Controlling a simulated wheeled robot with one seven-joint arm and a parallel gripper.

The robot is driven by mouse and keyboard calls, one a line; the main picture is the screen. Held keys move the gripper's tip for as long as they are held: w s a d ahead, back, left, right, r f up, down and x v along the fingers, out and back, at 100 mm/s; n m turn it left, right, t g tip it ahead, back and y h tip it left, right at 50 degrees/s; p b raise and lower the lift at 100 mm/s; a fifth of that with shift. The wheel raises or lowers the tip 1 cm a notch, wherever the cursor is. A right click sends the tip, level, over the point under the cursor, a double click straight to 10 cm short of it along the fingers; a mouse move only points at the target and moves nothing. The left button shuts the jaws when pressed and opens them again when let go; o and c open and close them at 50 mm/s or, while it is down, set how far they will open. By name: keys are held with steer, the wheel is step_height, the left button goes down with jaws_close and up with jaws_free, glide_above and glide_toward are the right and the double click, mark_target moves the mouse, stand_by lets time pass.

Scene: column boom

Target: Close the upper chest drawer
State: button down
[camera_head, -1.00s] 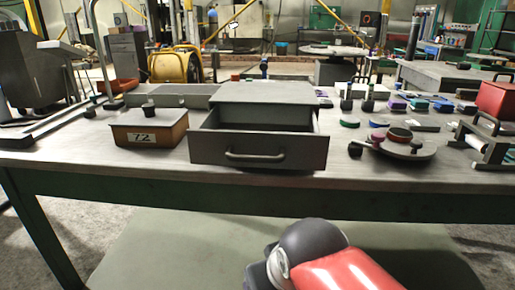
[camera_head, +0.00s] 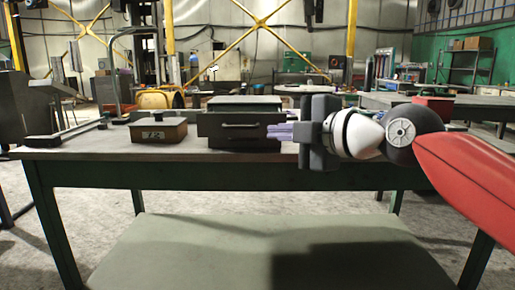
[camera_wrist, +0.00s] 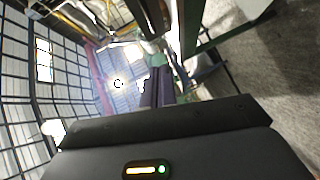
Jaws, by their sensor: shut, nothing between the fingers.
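The small grey chest (camera_head: 245,101) stands on the workbench in the middle of the head view. Its drawer front (camera_head: 215,130), with a bar handle (camera_head: 240,125), looks pulled out towards me, but this low view hides most of the gap behind it. My gripper (camera_head: 268,131) comes in from the right, with its fingers pointing left across the right end of the drawer front. The fingers are together and hold nothing. I cannot tell whether they touch the front. In the wrist view the fingers (camera_wrist: 160,88) show dark and close together.
My arm hides much of the bench's right side. The bench's front edge (camera_head: 110,155) runs below the chest. The floor below and left of the bench is open.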

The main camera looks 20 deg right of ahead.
steer(key=p, duration=0.2)
glide_toward(236, 127)
steer(key=shift+n, duration=0.3)
steer(key=x, duration=0.2)
steer(key=a+x, duration=0.1)
steer(key=x, duration=0.1)
steer(key=shift+w+a, duration=0.1)
steer(key=shift+a, duration=0.1)
steer(key=shift+w+d+f, duration=0.2)
steer(key=shift+w+d, duration=0.05)
steer(key=shift+w, duration=0.45)
steer(key=shift+w, duration=0.1)
